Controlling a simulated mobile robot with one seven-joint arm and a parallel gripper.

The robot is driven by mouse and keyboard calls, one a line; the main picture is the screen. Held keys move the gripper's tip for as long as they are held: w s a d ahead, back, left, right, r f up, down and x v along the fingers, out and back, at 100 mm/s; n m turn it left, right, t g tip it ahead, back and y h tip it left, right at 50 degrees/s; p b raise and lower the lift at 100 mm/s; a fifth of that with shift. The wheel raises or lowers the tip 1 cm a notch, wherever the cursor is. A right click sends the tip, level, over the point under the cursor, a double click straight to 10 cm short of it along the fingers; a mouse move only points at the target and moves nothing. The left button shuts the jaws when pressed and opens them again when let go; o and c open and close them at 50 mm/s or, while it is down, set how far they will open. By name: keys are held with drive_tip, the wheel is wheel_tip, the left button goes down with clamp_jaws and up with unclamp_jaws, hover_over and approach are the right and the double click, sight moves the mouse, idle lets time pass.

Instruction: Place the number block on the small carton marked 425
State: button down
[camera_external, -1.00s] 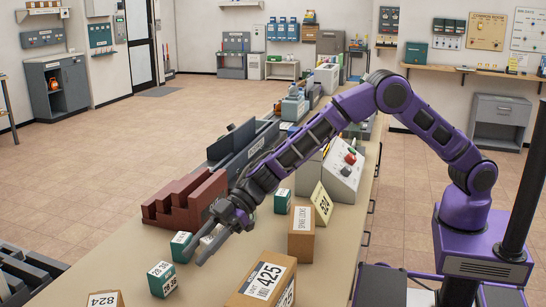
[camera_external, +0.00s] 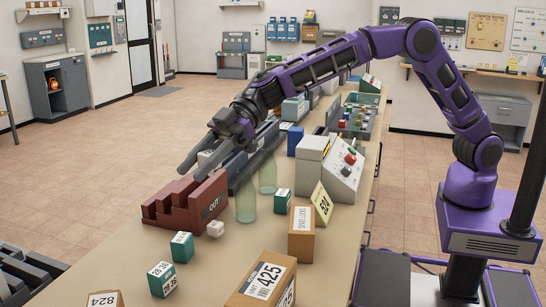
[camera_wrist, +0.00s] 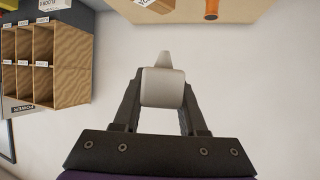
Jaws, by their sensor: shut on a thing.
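The small brown carton marked 425 (camera_external: 258,291) stands at the front of the counter in the external view. No number is readable on this block. A small white cube with dark marks (camera_external: 215,228) lies on the counter below the gripper, beside the red stepped block. I cannot tell which of the two is the number block.
The dark red stepped block (camera_external: 186,206) is marked OUT. Greenish bottles (camera_external: 246,202) stand right of it. Small green-and-white boxes (camera_external: 162,279) and a taller brown carton (camera_external: 301,236) stand around the 425 carton. A carton marked 824 (camera_external: 104,299) is at the front left.

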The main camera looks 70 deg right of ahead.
drive_tip(key=s+a+f+n+g+b, duration=0.2)
drive_tip(key=s+a+f, duration=0.15)
drive_tip(key=s, duration=0.35)
drive_tip(key=s+a+f+n+g+b, duration=0.1)
drive_tip(key=s+a+f+n+g, duration=0.1)
drive_tip(key=s+a, duration=0.4)
drive_tip(key=b, duration=0.2)
hover_over(258, 290)
wheel_tip(258, 290, down, 4)
drive_tip(key=shift+f, duration=0.2)
drive_tip(key=shift+f+b, duration=0.95)
drive_tip(key=shift+f, duration=1.45)
drive_tip(key=shift+f, duration=0.15)
drive_tip(key=shift+c, duration=2.3)
unclamp_jaws()
